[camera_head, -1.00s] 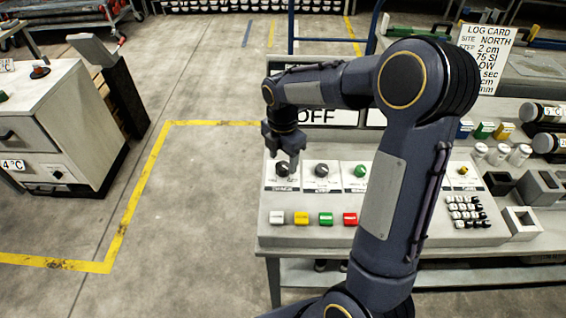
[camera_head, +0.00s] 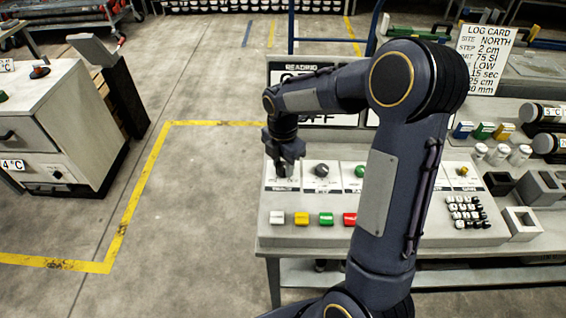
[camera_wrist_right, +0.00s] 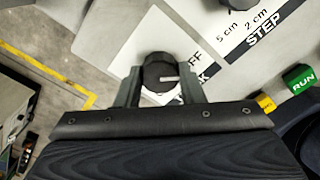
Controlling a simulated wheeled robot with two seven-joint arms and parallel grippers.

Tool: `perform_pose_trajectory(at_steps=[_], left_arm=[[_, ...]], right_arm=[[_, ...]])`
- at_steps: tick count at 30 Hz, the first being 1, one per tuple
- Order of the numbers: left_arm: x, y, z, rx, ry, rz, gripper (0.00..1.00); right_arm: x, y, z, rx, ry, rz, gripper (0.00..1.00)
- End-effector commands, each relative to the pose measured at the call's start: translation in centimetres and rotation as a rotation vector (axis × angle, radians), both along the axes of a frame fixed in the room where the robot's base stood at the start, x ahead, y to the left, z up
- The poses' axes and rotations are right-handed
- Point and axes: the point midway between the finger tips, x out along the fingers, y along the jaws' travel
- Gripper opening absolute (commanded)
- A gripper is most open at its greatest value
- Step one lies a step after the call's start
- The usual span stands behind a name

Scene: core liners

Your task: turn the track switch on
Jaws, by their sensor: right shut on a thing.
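The track switch (camera_wrist_right: 157,70) is a black round knob with a white pointer line, on a white label plate at the panel's left end. The pointer line points right, toward the OFF side. My right gripper (camera_head: 284,168) is down over the knob, with one finger on each side, shut on it. My left gripper is not in view.
The grey control panel (camera_head: 400,238) also bears a second dark knob (camera_head: 321,170), a green knob (camera_head: 360,171), coloured buttons (camera_head: 301,218) and a keypad (camera_head: 466,212). A display board (camera_head: 346,119) reading OFF stands behind, partly covered by my arm. Open floor lies left.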

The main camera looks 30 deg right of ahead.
Motion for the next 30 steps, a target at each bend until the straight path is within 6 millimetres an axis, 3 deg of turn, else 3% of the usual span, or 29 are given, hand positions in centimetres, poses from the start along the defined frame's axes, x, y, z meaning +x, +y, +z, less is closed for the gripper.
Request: perform_pose_trajectory(at_steps=[11, 30], left_arm=[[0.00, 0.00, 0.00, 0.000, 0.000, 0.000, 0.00], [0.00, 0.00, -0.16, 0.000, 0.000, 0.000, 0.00]], right_arm=[[0.02, 0.00, 0.06, 0.000, 0.000, -0.149, 0.12], [0.05, 0.02, 0.08, 0.000, -0.001, -0.742, 0.12]])
